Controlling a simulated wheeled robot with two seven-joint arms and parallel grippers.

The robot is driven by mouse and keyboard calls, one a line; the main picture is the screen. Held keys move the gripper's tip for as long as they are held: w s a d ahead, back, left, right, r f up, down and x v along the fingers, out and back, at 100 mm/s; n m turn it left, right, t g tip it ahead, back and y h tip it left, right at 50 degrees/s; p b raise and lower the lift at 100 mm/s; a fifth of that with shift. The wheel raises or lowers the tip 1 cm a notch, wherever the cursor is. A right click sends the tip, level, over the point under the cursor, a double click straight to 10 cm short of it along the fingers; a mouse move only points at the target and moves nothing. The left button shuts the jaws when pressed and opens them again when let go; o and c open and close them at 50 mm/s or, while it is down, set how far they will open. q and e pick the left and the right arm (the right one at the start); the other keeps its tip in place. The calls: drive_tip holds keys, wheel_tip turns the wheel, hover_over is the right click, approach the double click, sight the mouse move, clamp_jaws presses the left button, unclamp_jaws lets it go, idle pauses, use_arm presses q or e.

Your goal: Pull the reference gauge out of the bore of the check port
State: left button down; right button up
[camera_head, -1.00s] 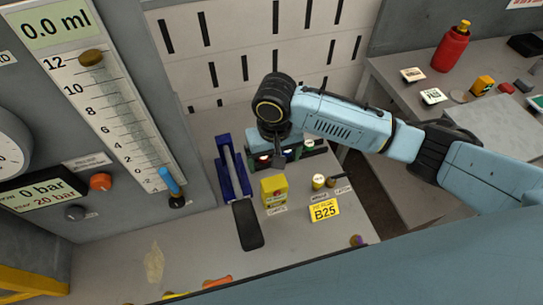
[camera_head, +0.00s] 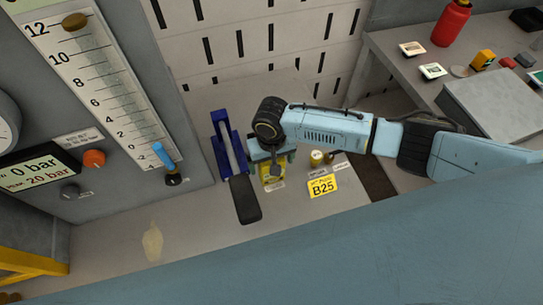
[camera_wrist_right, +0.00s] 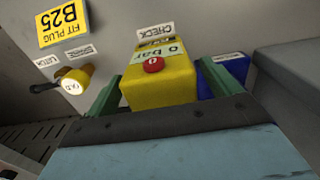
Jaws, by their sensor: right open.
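The reference gauge (camera_wrist_right: 160,88) is a yellow block with a "0 bar" display and a red button, standing by the "CHECK" label (camera_wrist_right: 156,35). The bore below it is hidden. In the head view my right gripper (camera_head: 268,158) points down over the gauge, and only part of the yellow body (camera_head: 271,176) shows. In the right wrist view the green fingers of my right gripper (camera_wrist_right: 162,74) are open, one on each side of the gauge. I cannot tell whether they touch it. My left gripper is not in view.
The grey bench front (camera_head: 210,228) is mostly clear.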

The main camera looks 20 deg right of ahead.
drive_tip(key=shift+c, duration=0.4)
drive_tip(key=c, duration=1.4)
